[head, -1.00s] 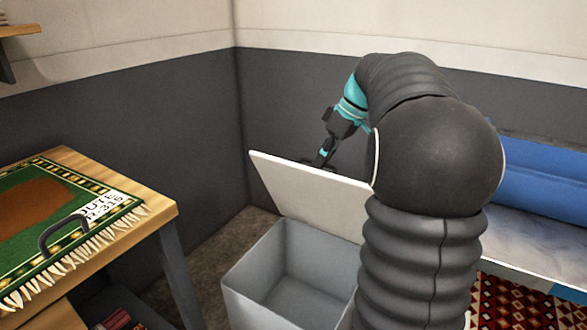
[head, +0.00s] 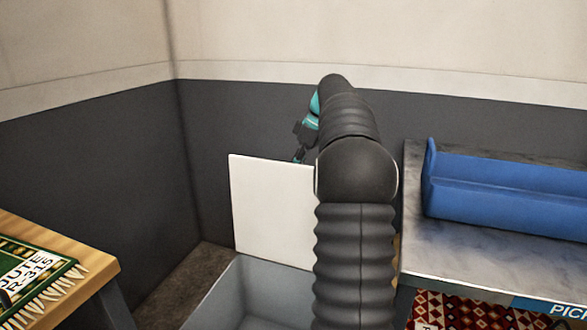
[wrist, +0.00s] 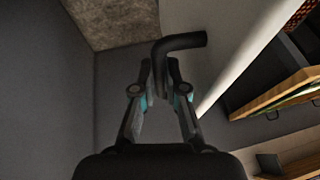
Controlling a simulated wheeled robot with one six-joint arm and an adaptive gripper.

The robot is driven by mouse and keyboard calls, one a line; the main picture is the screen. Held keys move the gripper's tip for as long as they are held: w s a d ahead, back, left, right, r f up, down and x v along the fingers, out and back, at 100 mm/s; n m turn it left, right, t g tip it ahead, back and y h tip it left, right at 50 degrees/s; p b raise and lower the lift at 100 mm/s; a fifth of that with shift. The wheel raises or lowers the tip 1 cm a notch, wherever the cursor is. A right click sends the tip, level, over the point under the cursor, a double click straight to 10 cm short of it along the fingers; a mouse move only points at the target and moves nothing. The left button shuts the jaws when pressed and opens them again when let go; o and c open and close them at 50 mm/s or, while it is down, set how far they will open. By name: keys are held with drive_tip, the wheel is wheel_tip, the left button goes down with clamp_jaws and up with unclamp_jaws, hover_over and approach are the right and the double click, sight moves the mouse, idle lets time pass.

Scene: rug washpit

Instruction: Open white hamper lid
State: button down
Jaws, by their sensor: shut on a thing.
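The white hamper lid (head: 268,210) stands raised, close to upright, at the back of the grey hamper (head: 238,293), whose open top shows below it. In the wrist view the lid's pale face (wrist: 235,30) is at upper right, with a bent black handle (wrist: 183,42) on it. My gripper (wrist: 161,68) is shut on this handle. In the head view my gripper (head: 298,157) is behind the lid's top edge, its fingertips mostly hidden. My arm covers the lid's right part and part of the hamper.
A wooden table with a green fringed rug (head: 45,285) is at left. At right is a grey marble-like bench (head: 480,265) with a blue trough (head: 510,195) on it, and a red patterned rug (head: 450,310) below. Dark walls close the corner behind the hamper.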

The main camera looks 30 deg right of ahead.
drive_tip(key=shift+a+f, duration=0.1)
drive_tip(key=shift+f, duration=0.25)
drive_tip(key=c, duration=1.2)
unclamp_jaws()
drive_tip(key=shift+w+a, duration=0.15)
drive_tip(key=shift+w, duration=0.1)
drive_tip(key=shift+s+d+r, duration=0.15)
drive_tip(key=shift+d, duration=0.05)
drive_tip(key=v, duration=0.7)
drive_tip(key=shift+r, duration=0.2)
